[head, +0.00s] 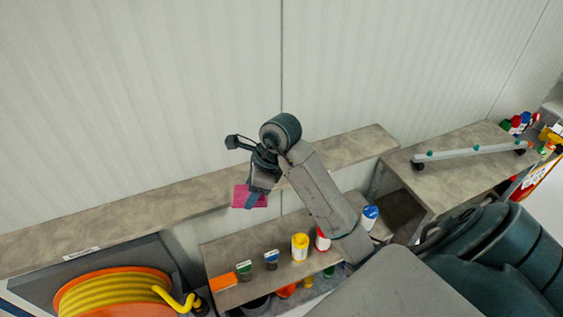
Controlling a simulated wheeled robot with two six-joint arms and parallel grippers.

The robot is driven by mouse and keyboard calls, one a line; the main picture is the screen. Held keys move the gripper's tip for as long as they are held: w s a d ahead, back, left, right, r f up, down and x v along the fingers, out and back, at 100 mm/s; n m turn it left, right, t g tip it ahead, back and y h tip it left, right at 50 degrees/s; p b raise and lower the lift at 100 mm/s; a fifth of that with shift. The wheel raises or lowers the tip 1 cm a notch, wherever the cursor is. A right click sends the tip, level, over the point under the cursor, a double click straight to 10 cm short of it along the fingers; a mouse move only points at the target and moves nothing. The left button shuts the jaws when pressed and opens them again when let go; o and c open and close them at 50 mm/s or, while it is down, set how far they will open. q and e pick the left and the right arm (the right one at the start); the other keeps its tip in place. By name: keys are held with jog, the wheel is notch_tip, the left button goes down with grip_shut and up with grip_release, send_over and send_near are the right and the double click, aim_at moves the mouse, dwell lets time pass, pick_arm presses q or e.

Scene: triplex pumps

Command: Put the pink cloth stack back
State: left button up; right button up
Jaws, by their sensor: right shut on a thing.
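The pink cloth stack (242,194) is a small magenta block at the tip of my right gripper (252,199), in the middle of the head view. My right gripper is shut on it. The fingers cover part of the stack. In the picture, the stack lies over the front edge of a long, narrow shelf (330,152) on the wall. I cannot tell whether it touches the shelf. My left gripper is not in view.
A lower shelf (222,257) holds an orange block (222,282), small dark jars, a yellow container (299,247) and other bottles. An orange reel with yellow hose (115,297) is at lower left. A bench (450,180) with a grey bar stands at right.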

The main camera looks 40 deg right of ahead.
jog(key=w+d+b, duration=0.2)
jog(key=w+d+f+b, duration=0.1)
jog(key=d+b, duration=0.1)
jog(key=d, duration=0.1)
jog(key=w+d+f+b, duration=0.1)
jog(key=w+d+b, duration=0.1)
jog(key=d+b, duration=0.1)
jog(key=shift+w, duration=0.35)
jog(key=shift+w+d+r+b, duration=0.1)
jog(key=shift+w+d+b, duration=0.4)
jog(key=shift+d, duration=0.2)
jog(key=shift+w+d+r+p, duration=0.35)
jog(key=shift+d+p, duration=0.1)
jog(key=shift+p, duration=0.25)
jog(key=shift+w+d+f, duration=0.1)
jog(key=shift+w+d, duration=0.15)
jog(key=shift+w, duration=0.05)
jog(key=shift+d+f, duration=0.1)
jog(key=shift+d, duration=0.05)
notch_tip(320, 180, down, 3)
jog(key=shift+r+p, duration=0.1)
jog(key=shift+p, duration=1.1)
jog(key=shift+f, duration=0.35)
